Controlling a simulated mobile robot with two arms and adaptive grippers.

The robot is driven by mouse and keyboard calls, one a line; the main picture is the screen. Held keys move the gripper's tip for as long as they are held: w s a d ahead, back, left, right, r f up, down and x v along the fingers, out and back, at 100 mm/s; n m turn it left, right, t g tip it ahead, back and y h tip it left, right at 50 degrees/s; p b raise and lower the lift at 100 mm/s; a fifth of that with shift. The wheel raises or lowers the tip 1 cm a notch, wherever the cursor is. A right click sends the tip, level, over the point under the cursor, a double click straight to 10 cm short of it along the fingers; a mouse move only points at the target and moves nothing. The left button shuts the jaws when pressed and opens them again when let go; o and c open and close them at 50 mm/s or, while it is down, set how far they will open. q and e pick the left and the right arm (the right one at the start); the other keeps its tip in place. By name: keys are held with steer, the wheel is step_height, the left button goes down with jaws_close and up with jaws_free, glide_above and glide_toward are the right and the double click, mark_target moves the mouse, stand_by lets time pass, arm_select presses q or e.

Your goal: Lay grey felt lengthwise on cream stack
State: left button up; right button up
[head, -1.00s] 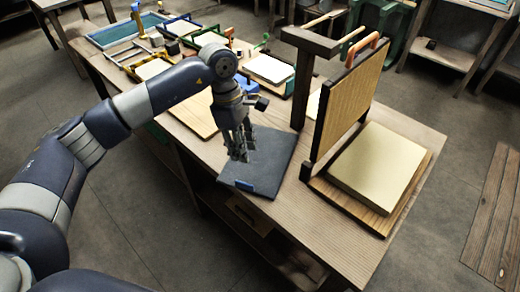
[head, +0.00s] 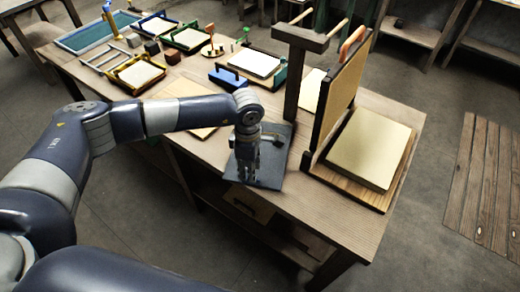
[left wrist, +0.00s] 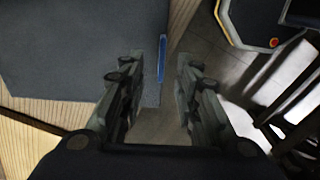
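The grey felt (head: 276,160) lies flat on the workbench, left of the post, as a dark grey sheet. It also fills the upper left of the left wrist view (left wrist: 75,45), with a blue tab (left wrist: 162,58) on its edge. The cream stack (head: 370,148) is a thick pale block on a wooden base at the right. My left gripper (head: 246,178) is over the near part of the felt and hides the tab in the head view. In the left wrist view its fingers (left wrist: 160,82) are apart, with the tab's edge between and beyond them. My right gripper is not shown.
A dark post with a crossbar (head: 295,70) and an upright framed panel (head: 338,95) with an orange handle stand between felt and cream stack. Several moulds, frames and a blue-rimmed tray (head: 95,32) occupy the far left bench. Bare wood lies in front of the cream stack.

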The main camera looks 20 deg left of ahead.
arm_select(q)
step_height(320, 180, down, 4)
steer(key=shift+s+d+p, duration=0.1)
steer(key=shift+p, duration=0.45)
steer(key=c, duration=0.7)
jaws_close()
steer(key=shift+r, duration=0.15)
